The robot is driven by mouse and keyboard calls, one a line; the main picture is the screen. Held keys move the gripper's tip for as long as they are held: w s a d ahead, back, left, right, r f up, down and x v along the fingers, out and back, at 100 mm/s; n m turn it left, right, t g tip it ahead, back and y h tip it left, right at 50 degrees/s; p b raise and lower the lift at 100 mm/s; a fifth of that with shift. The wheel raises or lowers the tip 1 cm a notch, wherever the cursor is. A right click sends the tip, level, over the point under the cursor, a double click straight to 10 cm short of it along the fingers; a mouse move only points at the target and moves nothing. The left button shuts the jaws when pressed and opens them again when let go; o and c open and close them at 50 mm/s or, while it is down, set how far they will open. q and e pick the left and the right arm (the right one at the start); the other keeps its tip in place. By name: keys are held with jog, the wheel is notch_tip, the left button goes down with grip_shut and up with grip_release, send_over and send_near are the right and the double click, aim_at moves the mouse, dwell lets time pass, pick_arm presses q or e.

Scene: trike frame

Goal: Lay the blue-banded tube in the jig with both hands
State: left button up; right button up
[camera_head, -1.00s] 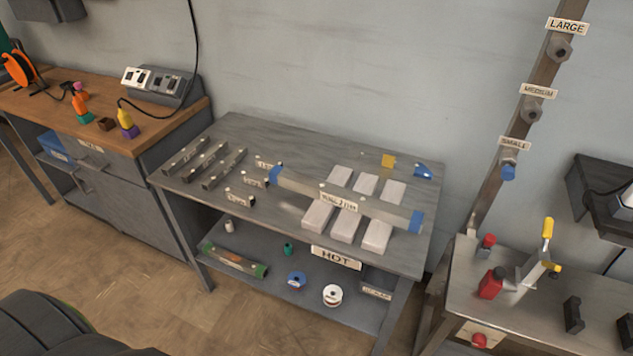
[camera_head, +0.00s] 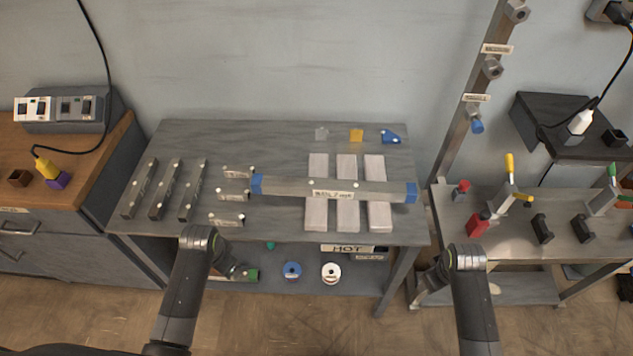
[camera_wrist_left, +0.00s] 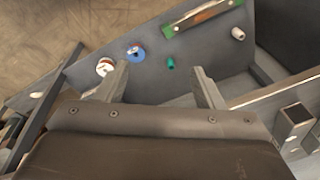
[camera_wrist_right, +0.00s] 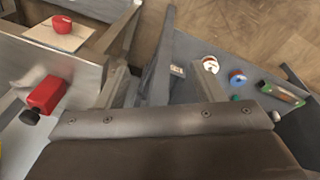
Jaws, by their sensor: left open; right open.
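The blue-banded tube (camera_head: 285,187) is a grey bar with a blue band at each end and a label near its middle. It lies roughly level across three white blocks (camera_head: 317,215) on the grey table. Three dark bars with small pins (camera_head: 163,190) lie at the table's left; I cannot tell which fixture is the jig. My left gripper (camera_head: 240,271) is open and empty in front of the table's front edge, its jaws also showing in the left wrist view (camera_wrist_left: 155,88). My right gripper (camera_head: 436,272) is open and empty near the table's front right corner; its jaws show in the right wrist view (camera_wrist_right: 160,88).
Small labelled pieces (camera_head: 232,197) lie left of the tube. A yellow block (camera_head: 356,135) and a blue piece (camera_head: 390,136) lie behind it. Spools (camera_head: 292,270) sit on the lower shelf. A metal bench (camera_head: 520,225) with clamps stands at right.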

pick_arm(q)
notch_tip(320, 180, up, 4)
jog(key=w, duration=0.2)
pick_arm(e)
notch_tip(320, 180, up, 4)
jog(key=w, duration=0.2)
pick_arm(q)
notch_tip(320, 180, up, 22)
jog(key=m+g+p, duration=0.1)
jog(key=m+g, duration=0.1)
jog(key=m, duration=1)
send_over(278, 181)
jog(key=shift+f, duration=0.2)
pick_arm(e)
notch_tip(278, 181, up, 22)
jog(key=n+g, duration=0.2)
jog(key=n, duration=1)
send_over(389, 187)
jog(key=shift+f, duration=0.2)
pick_arm(q)
jog(key=shift+w+f, duration=0.1)
jog(key=shift+f, duration=0.05)
pick_arm(e)
jog(key=shift+f, duration=0.1)
pick_arm(q)
notch_tip(389, 187, down, 17)
jog(key=shift+f, duration=0.1)
pick_arm(e)
notch_tip(389, 187, down, 17)
jog(key=shift+f, duration=0.1)
